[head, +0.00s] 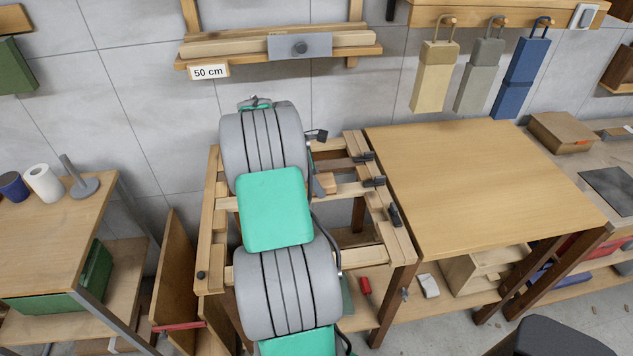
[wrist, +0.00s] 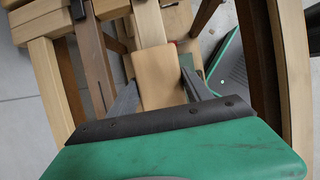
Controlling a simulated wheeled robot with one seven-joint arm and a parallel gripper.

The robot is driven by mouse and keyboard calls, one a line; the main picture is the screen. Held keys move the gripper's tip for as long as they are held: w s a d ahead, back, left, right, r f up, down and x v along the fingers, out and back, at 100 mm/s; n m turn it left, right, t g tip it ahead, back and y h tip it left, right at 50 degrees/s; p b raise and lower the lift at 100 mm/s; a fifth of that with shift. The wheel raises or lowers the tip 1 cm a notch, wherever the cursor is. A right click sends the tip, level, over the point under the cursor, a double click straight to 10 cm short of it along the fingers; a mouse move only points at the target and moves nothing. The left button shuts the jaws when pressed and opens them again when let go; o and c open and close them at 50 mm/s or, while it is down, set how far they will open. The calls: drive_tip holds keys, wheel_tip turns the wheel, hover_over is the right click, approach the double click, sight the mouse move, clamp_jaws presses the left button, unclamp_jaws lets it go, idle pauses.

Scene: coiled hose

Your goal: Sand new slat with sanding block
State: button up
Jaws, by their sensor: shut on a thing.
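My gripper (wrist: 158,92) is shut on a tan block, the sanding block (wrist: 158,76), with one grey finger on each side. In the head view the block (head: 328,182) shows just right of my arm, which hides most of the gripper. A pale slat (wrist: 148,22) runs up from behind the block in the wrist view; it also shows in the head view (head: 352,188), its left part hidden by my arm. I take it for the new slat. The block overlaps the slat, but I cannot tell whether they touch. A darker brown slat (wrist: 97,60) lies beside it.
The slats lie across a wooden frame (head: 212,225) with black clamps (head: 374,181) on its right side. A bare table (head: 480,180) stands to the right. A red-handled tool (head: 366,286) lies below the frame. A shelf (head: 275,58) marked 50 cm hangs behind.

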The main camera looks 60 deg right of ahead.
drive_tip(key=shift+f, duration=0.55)
idle(0.4)
